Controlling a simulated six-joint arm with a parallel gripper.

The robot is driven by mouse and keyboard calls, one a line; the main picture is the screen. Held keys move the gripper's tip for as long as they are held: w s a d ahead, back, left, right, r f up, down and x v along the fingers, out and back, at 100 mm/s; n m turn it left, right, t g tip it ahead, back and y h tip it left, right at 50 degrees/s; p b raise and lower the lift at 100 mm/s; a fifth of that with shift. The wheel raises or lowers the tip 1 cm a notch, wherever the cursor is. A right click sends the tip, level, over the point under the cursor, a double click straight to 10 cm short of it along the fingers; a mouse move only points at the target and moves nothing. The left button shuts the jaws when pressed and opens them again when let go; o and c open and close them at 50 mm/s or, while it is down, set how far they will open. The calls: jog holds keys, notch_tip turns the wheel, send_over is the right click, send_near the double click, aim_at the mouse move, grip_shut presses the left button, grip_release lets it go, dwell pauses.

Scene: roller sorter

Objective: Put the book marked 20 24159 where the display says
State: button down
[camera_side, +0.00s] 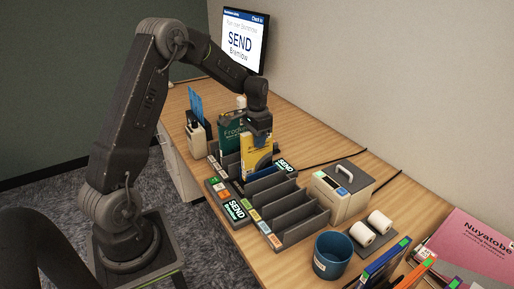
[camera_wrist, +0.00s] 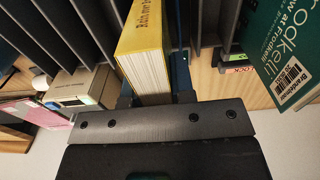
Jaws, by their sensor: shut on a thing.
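My gripper (camera_side: 259,139) is shut on a yellow book (camera_side: 256,158), which stands upright among the grey dividers of the slot rack (camera_side: 300,221). In the wrist view the yellow book (camera_wrist: 141,48) is between the fingers (camera_wrist: 155,98), with a blue edge beside it. I cannot tell whether its lower end rests in a slot. Its number is not readable. The display (camera_side: 244,42) reads "SEND Bramlow". A green book (camera_side: 231,134) stands just behind the yellow one; its barcode label shows in the wrist view (camera_wrist: 294,84), too small to read surely.
A "SEND" sign (camera_side: 236,210) lies at the rack's front, and another (camera_side: 285,165) is behind it. Coloured labels mark the slots; several right slots are empty. A grey-lidded box (camera_side: 342,190), paper rolls (camera_side: 371,228), a blue cup (camera_side: 333,255) and more books (camera_side: 385,264) stand to the right.

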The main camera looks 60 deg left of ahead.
jog(key=r, duration=0.4)
jog(key=d+r, duration=0.1)
jog(key=r, duration=0.2)
jog(key=shift+w, duration=0.15)
jog(key=d, duration=1.8)
notch_tip(320, 180, down, 9)
jog(key=shift+d+f, duration=0.15)
jog(key=shift+f, duration=0.6)
jog(key=c, duration=0.9)
grip_release()
notch_tip(320, 180, up, 14)
jog(key=shift+f, duration=0.1)
